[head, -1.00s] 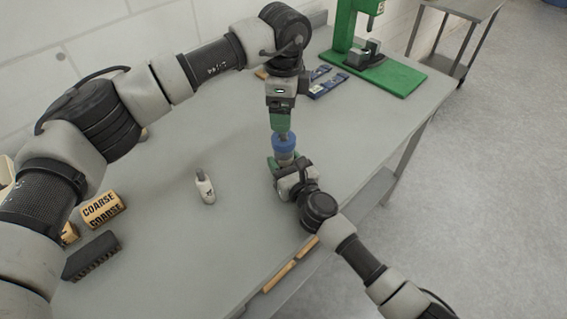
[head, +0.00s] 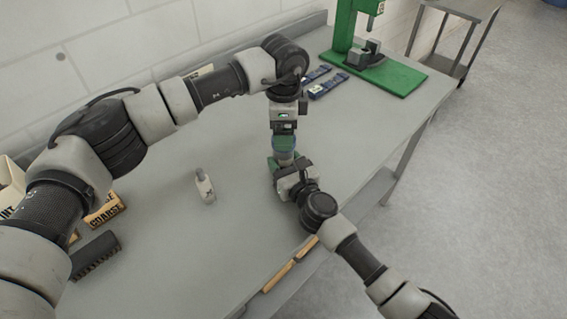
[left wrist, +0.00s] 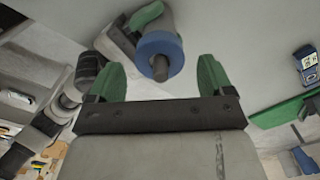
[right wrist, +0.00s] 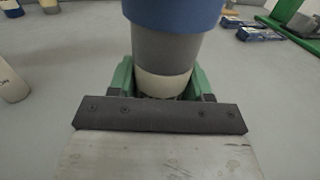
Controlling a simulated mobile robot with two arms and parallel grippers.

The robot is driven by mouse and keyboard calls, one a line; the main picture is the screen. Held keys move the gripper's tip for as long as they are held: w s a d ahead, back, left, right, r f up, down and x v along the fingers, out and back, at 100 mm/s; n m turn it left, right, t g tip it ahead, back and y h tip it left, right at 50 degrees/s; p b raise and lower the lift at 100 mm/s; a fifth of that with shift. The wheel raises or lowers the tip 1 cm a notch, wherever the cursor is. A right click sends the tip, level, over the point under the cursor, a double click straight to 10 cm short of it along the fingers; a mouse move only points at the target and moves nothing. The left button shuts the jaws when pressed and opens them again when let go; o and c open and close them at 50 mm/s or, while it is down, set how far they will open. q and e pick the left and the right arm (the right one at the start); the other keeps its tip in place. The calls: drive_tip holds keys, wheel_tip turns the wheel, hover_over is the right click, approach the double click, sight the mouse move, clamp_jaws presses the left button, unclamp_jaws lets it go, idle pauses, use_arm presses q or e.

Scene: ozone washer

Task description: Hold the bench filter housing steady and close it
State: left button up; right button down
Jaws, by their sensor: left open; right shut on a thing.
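The filter housing is a grey body with a blue cap. It stands upright on the bench, and the grey body (right wrist: 165,55) fills the middle of the right wrist view. The blue cap (left wrist: 160,52) has a dark round stem on top in the left wrist view. My right gripper (right wrist: 163,85) is shut on the pale lower part of the body. My left gripper (left wrist: 162,75) is open above the cap, its green fingers on either side and apart from it. In the head view (head: 284,143) the left gripper and wrist hide most of the cap.
Boxes marked COARSE (head: 105,210) and a dark brush-like block (head: 95,255) lie at the left. A green press (head: 372,65) and blue packets (head: 322,82) are at the back.

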sight(284, 159)
use_arm(q)
drive_tip(key=shift+f, duration=1.3)
drive_tip(key=shift+c, duration=0.3)
